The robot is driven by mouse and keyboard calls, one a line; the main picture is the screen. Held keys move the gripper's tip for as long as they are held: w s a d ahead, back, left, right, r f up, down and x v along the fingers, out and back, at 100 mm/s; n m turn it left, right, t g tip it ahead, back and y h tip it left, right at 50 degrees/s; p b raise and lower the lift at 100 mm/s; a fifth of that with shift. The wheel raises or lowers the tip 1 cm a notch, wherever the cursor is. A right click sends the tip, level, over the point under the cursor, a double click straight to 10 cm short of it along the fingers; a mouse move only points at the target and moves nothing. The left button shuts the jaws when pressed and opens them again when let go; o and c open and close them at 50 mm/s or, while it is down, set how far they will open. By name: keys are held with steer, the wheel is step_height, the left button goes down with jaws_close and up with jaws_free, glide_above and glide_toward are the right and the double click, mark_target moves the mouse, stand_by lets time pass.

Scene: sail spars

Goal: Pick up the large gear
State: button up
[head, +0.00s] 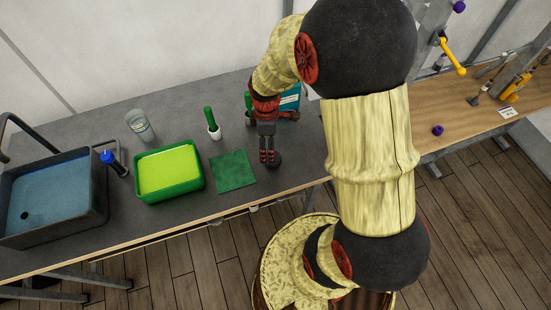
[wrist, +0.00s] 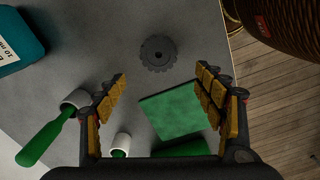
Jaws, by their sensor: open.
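The large gear (wrist: 159,53) is a dark grey toothed disc with a round raised centre. It lies flat on the grey bench, close to the bench edge. In the head view, a dark round shape (head: 275,160) beside my fingertips appears to be the gear, partly hidden. My gripper (head: 268,160) points down over the bench. In the wrist view my gripper (wrist: 162,75) is open, with nothing between its orange-padded fingers. The gear shows just beyond the fingertips, apart from them, roughly centred between them.
A green square cloth (head: 233,170) lies left of my gripper. Green-handled tools in white holders (head: 212,122) stand nearby. A teal box (head: 290,98) is behind the gripper. Left are a green tray (head: 170,195), a glass (head: 139,125) and a sink (head: 50,215). The front edge is close.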

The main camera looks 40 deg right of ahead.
mark_target(278, 157)
steer(key=f, duration=0.5)
steer(key=f+b, duration=0.1)
steer(key=f, duration=0.1)
steer(key=shift+s+d+f, duration=0.1)
steer(key=shift+d+f, duration=0.2)
steer(key=shift+d, duration=0.05)
steer(key=c, duration=1.4)
steer(key=shift+o, duration=0.2)
steer(key=shift+r, duration=0.1)
